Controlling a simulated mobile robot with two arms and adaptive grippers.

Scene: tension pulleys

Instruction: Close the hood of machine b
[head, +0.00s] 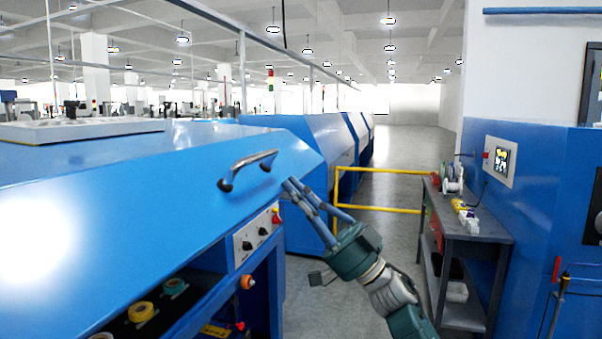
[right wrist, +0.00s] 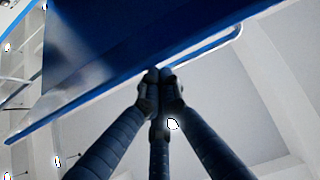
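The blue hood (head: 110,210) of the near machine fills the left of the head view, sloping down to the right. A handle (head: 250,168) is fixed on its sloped face. Below the hood's lower edge is an open space with coloured rolls. My right gripper (head: 292,184) is just right of the handle, near the hood's edge, holding nothing. In the right wrist view its fingertips (right wrist: 160,78) are together close to a blue panel edge (right wrist: 90,98); I cannot tell whether they touch it. My left gripper is not in view.
Yellow and green rolls (head: 142,312) lie under the hood beside a control panel (head: 256,236). A yellow rail (head: 375,209) stands behind my right gripper. A grey shelf table (head: 480,232) with small items stands at right.

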